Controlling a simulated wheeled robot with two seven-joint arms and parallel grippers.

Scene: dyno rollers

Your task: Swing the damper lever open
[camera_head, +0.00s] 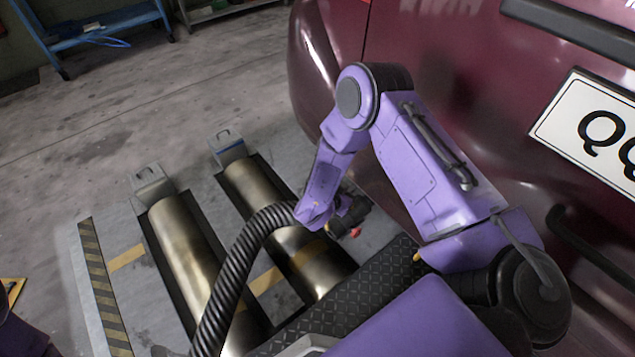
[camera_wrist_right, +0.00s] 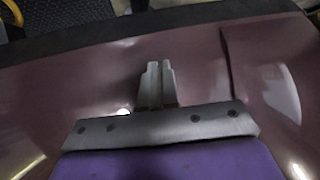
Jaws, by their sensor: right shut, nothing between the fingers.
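A black ribbed hose (camera_head: 245,255) curves up from the lower edge of the head view to behind my right forearm. Just past the forearm, close to the car, is a dark shape with a small red piece (camera_head: 356,232). I cannot tell whether this is the damper lever; no lever shows clearly. My right gripper (camera_wrist_right: 157,66) is shut and empty in the right wrist view, its fingers seen against the car's maroon bodywork. I cannot tell whether they touch it. In the head view the fingers are not clear. My left gripper is not in view.
The maroon car (camera_head: 455,60) fills the right side. Two metal rollers (camera_head: 190,245) lie in the floor, with a dark treaded plate (camera_head: 375,280) beside them. A blue cart (camera_head: 95,25) stands at the back left. The grey floor at the left is mostly clear.

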